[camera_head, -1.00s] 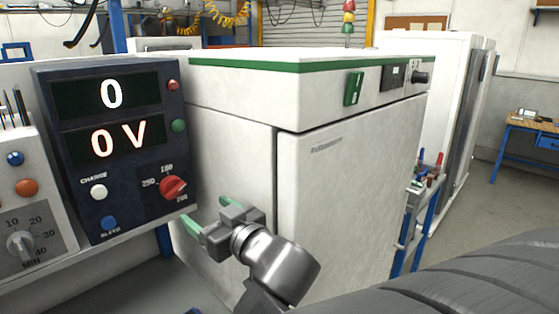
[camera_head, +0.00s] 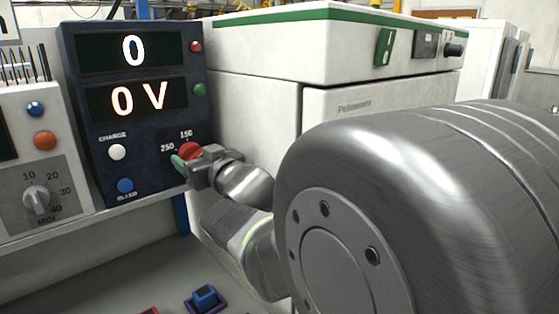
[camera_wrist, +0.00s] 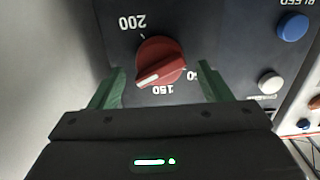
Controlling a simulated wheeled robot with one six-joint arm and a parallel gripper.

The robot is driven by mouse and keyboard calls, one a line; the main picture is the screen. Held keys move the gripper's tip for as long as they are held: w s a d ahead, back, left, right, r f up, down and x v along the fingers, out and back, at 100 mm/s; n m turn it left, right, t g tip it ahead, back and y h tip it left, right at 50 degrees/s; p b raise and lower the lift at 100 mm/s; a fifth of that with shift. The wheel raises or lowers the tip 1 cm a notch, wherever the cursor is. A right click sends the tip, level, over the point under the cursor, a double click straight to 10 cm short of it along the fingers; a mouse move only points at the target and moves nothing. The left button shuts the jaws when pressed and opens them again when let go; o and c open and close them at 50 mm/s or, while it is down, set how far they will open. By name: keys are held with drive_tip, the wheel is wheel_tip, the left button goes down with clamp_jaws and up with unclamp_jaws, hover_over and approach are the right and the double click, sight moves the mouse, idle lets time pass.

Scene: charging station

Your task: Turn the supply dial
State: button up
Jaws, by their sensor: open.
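The supply dial is a red round knob (camera_wrist: 160,62) on the dark panel (camera_head: 132,80) of the charging unit. In the wrist view its white mark points to the lower left, between the upside-down 200 and 150 labels. My gripper (camera_wrist: 162,84) is open, with one green finger on each side of the dial and visible gaps to it. In the head view my gripper (camera_head: 190,160) is in front of the dial (camera_head: 189,149) and hides its lower part. The two displays read 0 (camera_head: 133,50) and 0 V (camera_head: 136,98).
The white charge button (camera_head: 117,152) and blue bleed button (camera_head: 125,186) sit left of the dial. A grey timer knob (camera_head: 37,199) is on the unit further left. A white cabinet (camera_head: 250,105) stands right of the panel. A blue block (camera_head: 204,297) lies low in front.

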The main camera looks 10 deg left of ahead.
drive_tip(key=shift+w+a, duration=0.3)
drive_tip(key=shift+a, duration=0.05)
drive_tip(key=shift+c, duration=0.2)
drive_tip(key=c, duration=0.9)
drive_tip(key=shift+c, duration=0.2)
drive_tip(key=shift+n+b, duration=0.3)
drive_tip(key=shift+b, duration=0.05)
drive_tip(key=shift+s+a+f+n+b, duration=0.1)
drive_tip(key=shift+n+b, duration=1.6)
drive_tip(key=shift+n, duration=1.2)
drive_tip(key=shift+s+f+n+b, duration=0.1)
drive_tip(key=shift+n+b, duration=1.6)
drive_tip(key=shift+n, duration=1.2)
